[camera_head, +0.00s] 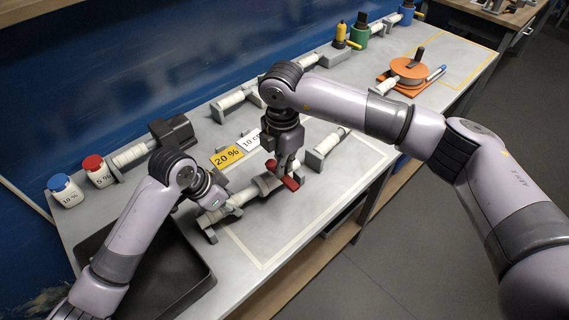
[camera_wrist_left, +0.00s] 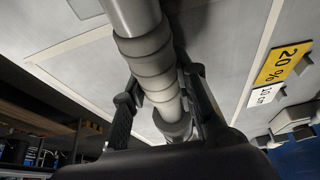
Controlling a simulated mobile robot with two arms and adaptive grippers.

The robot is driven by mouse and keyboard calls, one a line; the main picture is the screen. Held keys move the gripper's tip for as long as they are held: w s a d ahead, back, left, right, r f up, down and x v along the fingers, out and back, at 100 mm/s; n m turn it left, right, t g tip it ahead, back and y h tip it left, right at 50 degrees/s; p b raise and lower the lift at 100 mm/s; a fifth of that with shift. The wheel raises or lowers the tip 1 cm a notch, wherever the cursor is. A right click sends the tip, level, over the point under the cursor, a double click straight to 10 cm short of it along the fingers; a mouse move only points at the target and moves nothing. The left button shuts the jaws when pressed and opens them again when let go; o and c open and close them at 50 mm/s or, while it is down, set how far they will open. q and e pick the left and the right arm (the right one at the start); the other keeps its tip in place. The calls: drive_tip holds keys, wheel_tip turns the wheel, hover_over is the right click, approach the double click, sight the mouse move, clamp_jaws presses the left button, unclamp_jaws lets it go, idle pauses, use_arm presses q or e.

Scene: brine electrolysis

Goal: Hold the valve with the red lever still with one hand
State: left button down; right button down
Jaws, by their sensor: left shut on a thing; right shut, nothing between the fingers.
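The valve (camera_head: 265,186) is a pale grey pipe-like body lying in a stand inside the taped area of the bench, with a red lever (camera_head: 290,183) at its right end. My left gripper (camera_head: 232,207) is shut on the left part of the valve body. In the left wrist view, its two dark fingers (camera_wrist_left: 160,100) lie on either side of the ringed grey pipe of the valve (camera_wrist_left: 148,62). My right gripper (camera_head: 281,174) points down at the red lever, shut and empty. Its fingertips are right at the lever; I cannot tell whether they touch it.
A yellow 20 % card (camera_head: 227,156) and a white card (camera_head: 250,139) lie behind the valve. Another grey pipe piece (camera_head: 325,146) stands to the right. A black tray (camera_head: 190,289) is at front left. Blue-capped (camera_head: 66,191) and red-capped (camera_head: 97,172) bottles stand at the back left.

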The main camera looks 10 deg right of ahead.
use_arm(q)
drive_tip(key=shift+d+r, duration=0.25)
use_arm(e)
drive_tip(key=shift+s+a+f, duration=0.15)
drive_tip(key=shift+s+f, duration=0.05)
drive_tip(key=shift+f, duration=0.25)
drive_tip(key=c, duration=2.3)
unclamp_jaws()
use_arm(q)
drive_tip(key=shift+w+a, duration=0.1)
drive_tip(key=shift+w, duration=0.1)
use_arm(e)
drive_tip(key=o, duration=1)
drive_tip(key=shift+a, duration=0.15)
drive_tip(key=shift+c, duration=0.2)
use_arm(q)
drive_tip(key=shift+f, duration=0.15)
use_arm(e)
drive_tip(key=o, duration=0.5)
drive_tip(key=shift+w+r, duration=0.1)
drive_tip(key=shift+w, duration=0.1)
use_arm(q)
drive_tip(key=shift+a+f, duration=0.1)
drive_tip(key=shift+a, duration=0.05)
use_arm(e)
drive_tip(key=o, duration=0.8)
drive_tip(key=shift+d+r, duration=0.1)
drive_tip(key=shift+d, duration=0.1)
drive_tip(key=shift+o, duration=0.2)
